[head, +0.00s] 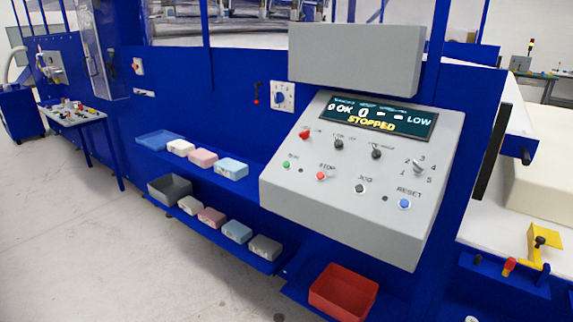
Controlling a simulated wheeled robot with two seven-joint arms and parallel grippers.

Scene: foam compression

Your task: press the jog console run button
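The jog console (345,225) is a grey sloped box on the blue machine front, right of centre in the head view. Its display (379,117) reads "OK" and "STOPPED", with "LOW" at the right. The small green button (286,165) at the panel's left edge has a label too small to read surely; it looks like "RUN". The red stop button (320,176) is to its right, then the dark jog button (359,189) and the blue reset button (404,203). A red knob and dark selector knobs sit above. Neither of my grippers is in view.
A plain grey box (354,60) stands above the console. Shelves left of it hold pale foam blocks (203,158), a blue tray (163,141) and a dark grey bin (170,188). A red bin (343,291) sits below the console. The floor (100,250) at left is clear.

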